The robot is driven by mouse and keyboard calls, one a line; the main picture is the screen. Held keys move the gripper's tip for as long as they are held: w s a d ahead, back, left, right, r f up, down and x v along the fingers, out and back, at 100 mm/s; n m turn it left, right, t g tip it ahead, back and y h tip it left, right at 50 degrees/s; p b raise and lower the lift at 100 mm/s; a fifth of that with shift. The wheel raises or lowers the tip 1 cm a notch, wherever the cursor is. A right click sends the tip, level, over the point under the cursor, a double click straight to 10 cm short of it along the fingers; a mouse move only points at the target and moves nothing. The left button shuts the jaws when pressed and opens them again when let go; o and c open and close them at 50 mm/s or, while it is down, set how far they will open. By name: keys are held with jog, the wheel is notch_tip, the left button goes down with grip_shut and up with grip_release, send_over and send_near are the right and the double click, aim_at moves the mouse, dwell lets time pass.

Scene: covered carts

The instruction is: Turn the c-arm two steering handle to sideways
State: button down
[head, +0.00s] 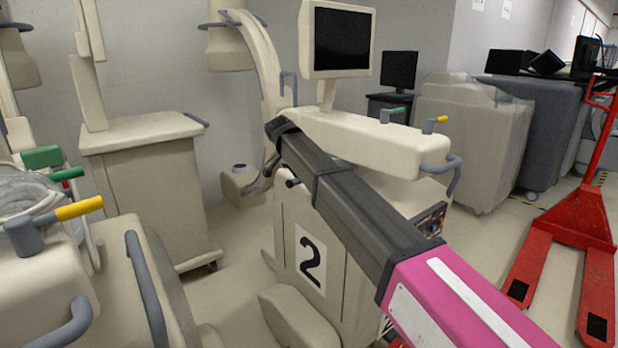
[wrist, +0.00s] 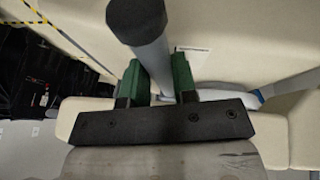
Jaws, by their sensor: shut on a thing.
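C-arm two (head: 345,260) is a cream cart with a black "2" on a white label. A small dark handle end (head: 292,183) sticks out from its side, just below my arm. In the wrist view, a grey steering handle (wrist: 153,55) with a black round end runs between the two green finger pads of my gripper (wrist: 158,76). My gripper is shut on this handle, with the black end sticking out beyond the pads. In the head view, my gripper is hidden behind my arm. I cannot tell the handle's exact angle.
A cart with a yellow-tipped lever (head: 78,208) stands at the near left. A green lever (head: 392,113) and another yellow lever (head: 434,122) sit on C-arm two's top. A red pallet jack (head: 570,215) and covered carts (head: 470,140) stand at right. Floor between them is open.

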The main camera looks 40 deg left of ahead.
jog(key=shift+w+a+m+h, duration=0.1)
jog(key=shift+a+m+h, duration=0.2)
jog(key=shift+a+m, duration=0.5)
jog(key=c, duration=0.9)
grip_release()
jog(key=shift+a, duration=0.1)
jog(key=v, duration=1)
jog(key=shift+r, duration=0.45)
